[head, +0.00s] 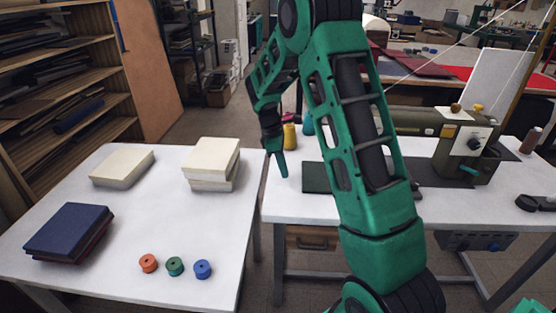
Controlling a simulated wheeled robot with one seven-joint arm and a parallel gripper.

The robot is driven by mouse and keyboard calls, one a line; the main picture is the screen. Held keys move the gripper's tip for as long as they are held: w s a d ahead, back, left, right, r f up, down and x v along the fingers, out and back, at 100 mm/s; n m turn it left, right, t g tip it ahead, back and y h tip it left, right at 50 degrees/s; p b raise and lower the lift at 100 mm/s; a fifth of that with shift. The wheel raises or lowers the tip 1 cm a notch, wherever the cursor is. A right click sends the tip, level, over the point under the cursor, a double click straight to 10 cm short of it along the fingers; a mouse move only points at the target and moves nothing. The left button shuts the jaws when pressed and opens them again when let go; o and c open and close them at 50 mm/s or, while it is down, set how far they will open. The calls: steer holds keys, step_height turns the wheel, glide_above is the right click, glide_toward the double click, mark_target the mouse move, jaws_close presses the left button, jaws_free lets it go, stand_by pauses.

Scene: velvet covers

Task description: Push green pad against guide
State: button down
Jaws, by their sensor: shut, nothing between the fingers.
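The green pad (316,178) is a dark green flat piece lying on the white sewing table (300,207). My arm hides its right part. My gripper (284,174) is shut and empty, pointing down just left of the pad's left edge. A small gap shows between them in the picture; I cannot tell whether the fingertips touch the table. The olive sewing machine (465,143) stands on the same table to the right. I cannot make out the guide, and the area between pad and machine is largely behind my arm.
A yellow thread spool (290,136) stands behind my gripper. The left table (115,230) holds cream blocks (211,160), dark blue covers (70,230) and three small bobbins (175,267). A gap separates the tables. The sewing table's front left is clear.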

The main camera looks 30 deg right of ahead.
mark_target(314, 179)
steer(key=shift+x, duration=0.9)
steer(key=shift+s+d+r, duration=0.1)
steer(key=shift+s+d, duration=0.25)
steer(key=shift+d, duration=0.2)
steer(key=shift+s+d+r, duration=0.1)
steer(key=shift+s+d, duration=0.3)
steer(key=shift+d, duration=0.15)
steer(key=shift+s+d, duration=0.35)
steer(key=shift+d, duration=0.15)
steer(key=s+d, duration=0.2)
steer(key=d, duration=0.1)
steer(key=s+d, duration=0.1)
steer(key=d, duration=0.1)
steer(key=shift+s, duration=0.15)
